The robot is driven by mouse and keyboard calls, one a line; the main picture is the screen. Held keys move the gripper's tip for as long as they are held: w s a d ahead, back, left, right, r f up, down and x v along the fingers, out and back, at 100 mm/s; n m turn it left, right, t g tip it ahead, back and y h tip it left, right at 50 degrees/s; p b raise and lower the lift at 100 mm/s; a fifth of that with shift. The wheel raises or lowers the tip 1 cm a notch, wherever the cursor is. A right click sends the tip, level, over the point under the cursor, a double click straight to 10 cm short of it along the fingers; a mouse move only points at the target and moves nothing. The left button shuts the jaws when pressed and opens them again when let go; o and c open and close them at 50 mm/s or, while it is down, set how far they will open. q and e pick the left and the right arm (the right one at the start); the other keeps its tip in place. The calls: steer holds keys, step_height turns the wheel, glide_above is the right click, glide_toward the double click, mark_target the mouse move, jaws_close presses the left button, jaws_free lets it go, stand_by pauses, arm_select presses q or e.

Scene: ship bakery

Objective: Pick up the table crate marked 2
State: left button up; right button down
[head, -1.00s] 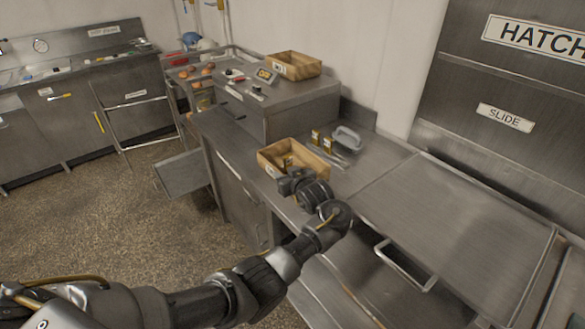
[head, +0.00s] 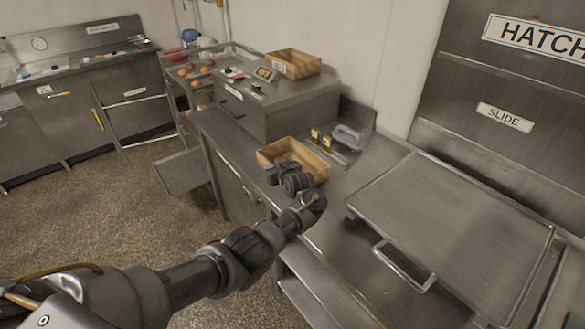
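An open wooden crate (head: 312,153) stands on the steel worktop, near the middle of the head view. My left gripper (head: 272,174) is at its near side and overlaps its near wall in the picture. I cannot tell whether it touches the crate, and its fingers are too small and dark to show whether they are open. A second wooden crate (head: 293,65) with a pale label stands on the raised steel unit at the back. I cannot read a number on either crate. My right gripper is not in view.
Two small containers (head: 321,138) and a grey handled tool (head: 347,137) lie just behind the nearer crate. A steel lid (head: 455,215) with a bar handle (head: 403,267) covers the right of the worktop. A hatch (head: 505,110) is behind it. Open floor (head: 100,220) lies left.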

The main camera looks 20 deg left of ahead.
arm_select(q)
steer(key=shift+c, duration=0.3)
jaws_close()
steer(key=shift+r, duration=0.1)
stand_by(1.0)
